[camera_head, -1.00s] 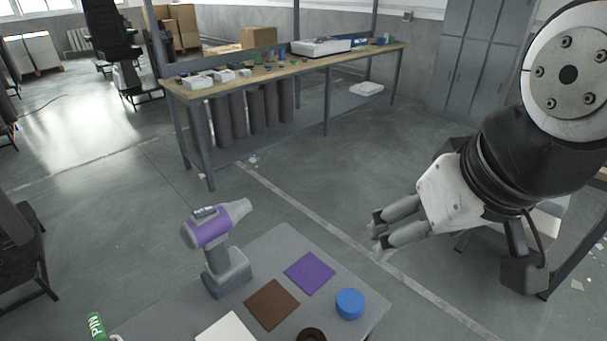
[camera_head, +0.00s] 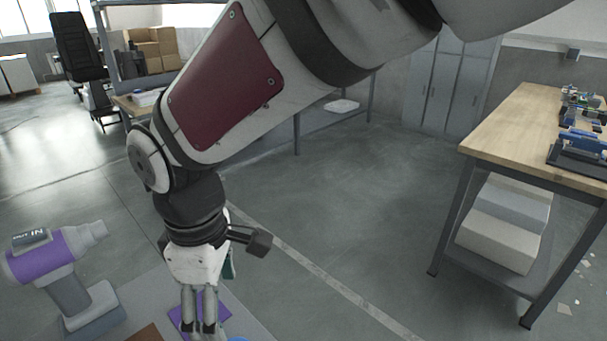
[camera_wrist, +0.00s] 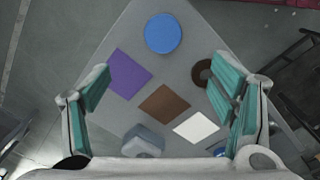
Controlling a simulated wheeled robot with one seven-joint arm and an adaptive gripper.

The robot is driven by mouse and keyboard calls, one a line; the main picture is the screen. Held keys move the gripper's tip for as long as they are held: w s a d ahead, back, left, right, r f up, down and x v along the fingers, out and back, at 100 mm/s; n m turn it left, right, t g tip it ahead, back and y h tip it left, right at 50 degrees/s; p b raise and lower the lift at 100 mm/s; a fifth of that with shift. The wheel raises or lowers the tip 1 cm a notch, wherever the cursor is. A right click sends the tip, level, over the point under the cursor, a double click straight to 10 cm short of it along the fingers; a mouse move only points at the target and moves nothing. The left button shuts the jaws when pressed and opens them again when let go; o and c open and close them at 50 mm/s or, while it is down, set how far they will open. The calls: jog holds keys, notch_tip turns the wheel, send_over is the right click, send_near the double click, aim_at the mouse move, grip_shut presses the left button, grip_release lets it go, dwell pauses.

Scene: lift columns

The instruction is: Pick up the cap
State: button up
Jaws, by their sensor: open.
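The cap seems to be the blue round disc (camera_wrist: 162,33), lying flat on the grey table (camera_wrist: 190,62) in the wrist view. Only a sliver of it shows at the bottom edge of the head view (camera_head: 238,339). My gripper (camera_head: 199,329) points down over the table in the head view. In the wrist view its two teal-padded fingers (camera_wrist: 161,68) are spread wide with nothing between them. The disc lies beyond the fingertips, near the top of that view, apart from both fingers.
Purple (camera_wrist: 128,74), brown (camera_wrist: 165,104) and white (camera_wrist: 195,127) squares lie on the table. A dark brown ring (camera_wrist: 203,73) sits by the right finger. A purple and grey drill (camera_head: 62,262) stands at left. A wooden workbench (camera_head: 510,125) is at right; open floor lies between.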

jog(key=shift+n, duration=0.3)
notch_tip(320, 180, down, 15)
jog(key=shift+s+f+b, duration=0.1)
jog(key=shift+b, duration=0.9)
jog(key=shift+c, duration=0.6)
jog(key=c, duration=1.2)
